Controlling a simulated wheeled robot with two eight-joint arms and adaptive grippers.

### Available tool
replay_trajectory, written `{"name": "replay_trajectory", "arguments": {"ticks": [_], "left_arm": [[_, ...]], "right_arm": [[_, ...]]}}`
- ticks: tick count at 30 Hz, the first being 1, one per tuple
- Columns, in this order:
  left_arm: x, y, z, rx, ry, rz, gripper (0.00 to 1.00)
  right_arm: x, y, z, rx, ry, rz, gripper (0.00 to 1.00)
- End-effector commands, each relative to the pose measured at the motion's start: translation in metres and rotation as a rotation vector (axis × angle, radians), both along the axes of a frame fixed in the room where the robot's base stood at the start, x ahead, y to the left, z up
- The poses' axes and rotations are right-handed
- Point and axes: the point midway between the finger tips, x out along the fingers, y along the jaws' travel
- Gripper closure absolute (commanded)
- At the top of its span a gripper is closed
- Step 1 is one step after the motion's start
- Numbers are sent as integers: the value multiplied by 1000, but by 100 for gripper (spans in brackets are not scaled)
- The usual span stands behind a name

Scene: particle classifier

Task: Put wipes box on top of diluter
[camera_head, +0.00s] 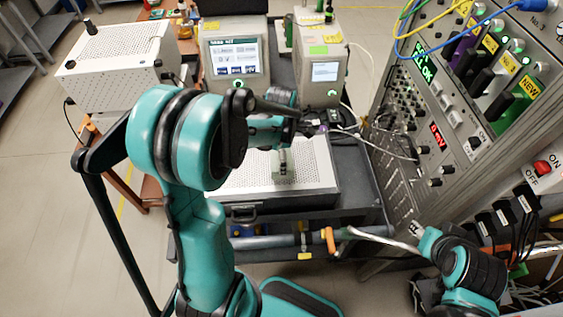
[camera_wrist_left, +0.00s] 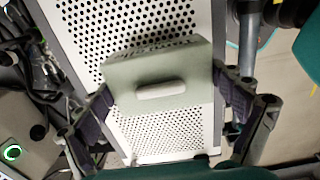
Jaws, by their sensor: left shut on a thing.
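In the left wrist view, a pale grey-green box (camera_wrist_left: 160,72) with a light rounded bar on its face, apparently the wipes box, sits between the fingers of my left gripper (camera_wrist_left: 165,92), which is shut on it. A white perforated surface shows behind it. In the head view my left gripper (camera_head: 315,122) is above the front perforated unit (camera_head: 245,178), and the box is not clearly visible there. I cannot tell which unit is the diluter. My right gripper (camera_head: 416,229) is low at the right, apart from these things; its jaws are too small to read.
A screened instrument (camera_head: 233,55) and a smaller one (camera_head: 320,70) stand behind the front unit. Another white perforated box (camera_head: 125,55) is at back left. A rack panel (camera_head: 455,100) with knobs and cables rises at right. The dark cart (camera_head: 345,160) has little free room.

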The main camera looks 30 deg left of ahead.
Motion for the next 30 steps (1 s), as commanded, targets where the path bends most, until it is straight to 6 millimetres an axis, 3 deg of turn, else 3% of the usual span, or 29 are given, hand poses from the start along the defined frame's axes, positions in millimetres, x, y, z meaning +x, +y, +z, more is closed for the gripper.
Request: {"name": "replay_trajectory", "arguments": {"ticks": [4, 16, 17, 30], "left_arm": [[1, 0, -24, 0, 0, 0, 39], [0, 0, -30, 0, 0, 0, 39], [0, 0, -29, 0, 0, 0, 0], [0, -1, -21, 0, 0, 0, 0]], "right_arm": [[0, 0, -8, 0, 0, 0, 60], [0, 0, -12, 0, 0, 0, 60], [0, 0, -11, 0, 0, 0, 60], [0, 0, -5, 0, 0, 0, 60]]}}
